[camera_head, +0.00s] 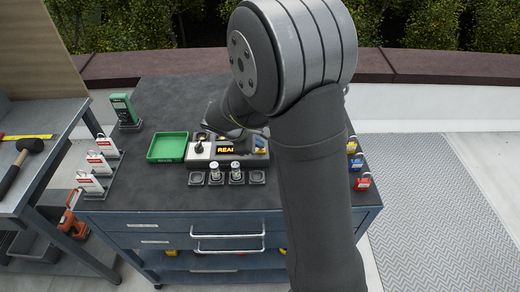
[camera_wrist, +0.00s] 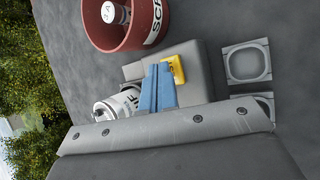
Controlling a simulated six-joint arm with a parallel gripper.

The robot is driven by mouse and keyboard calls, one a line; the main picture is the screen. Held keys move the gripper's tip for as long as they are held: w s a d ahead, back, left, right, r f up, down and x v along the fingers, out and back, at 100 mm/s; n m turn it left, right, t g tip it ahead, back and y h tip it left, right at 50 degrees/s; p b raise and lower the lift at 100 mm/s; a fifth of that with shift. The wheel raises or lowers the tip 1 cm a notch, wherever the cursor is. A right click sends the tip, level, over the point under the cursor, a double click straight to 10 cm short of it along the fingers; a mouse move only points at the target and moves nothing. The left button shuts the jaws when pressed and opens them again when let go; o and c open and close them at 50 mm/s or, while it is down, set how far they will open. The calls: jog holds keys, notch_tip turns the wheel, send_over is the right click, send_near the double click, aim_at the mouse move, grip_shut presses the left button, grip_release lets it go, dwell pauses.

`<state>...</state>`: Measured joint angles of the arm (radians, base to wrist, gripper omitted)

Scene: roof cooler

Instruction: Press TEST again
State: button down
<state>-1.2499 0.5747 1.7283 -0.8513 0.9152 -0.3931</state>
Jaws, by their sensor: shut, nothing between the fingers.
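My gripper (camera_wrist: 160,88) shows in the wrist view as two blue fingers closed together with nothing between them. Its tips are at a grey box (camera_wrist: 198,72), beside a yellow piece (camera_wrist: 180,70) on it; I cannot tell whether they touch. In the head view my arm covers much of the gripper and the right part of the console. The console's amber display (camera_head: 226,150) reads "REA", with the rest cut off. No TEST label is readable in either view.
A red bin (camera_wrist: 112,42) and a white cylinder (camera_wrist: 104,110) are near the fingers. Square grey sockets (camera_wrist: 232,76) line one side. A green tray (camera_head: 167,147) and green meter (camera_head: 122,108) stand left of the console. Padlocks (camera_head: 361,183) sit at the cart's right edge.

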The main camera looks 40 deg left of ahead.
jog(key=shift+f, duration=0.35)
jog(key=shift+r, duration=0.15)
dwell(0.4)
jog(key=shift+r, duration=0.65)
jog(key=shift+r, duration=2.5)
jog(key=shift+f, duration=0.1)
notch_tip(320, 180, up, 4)
send_over(258, 151)
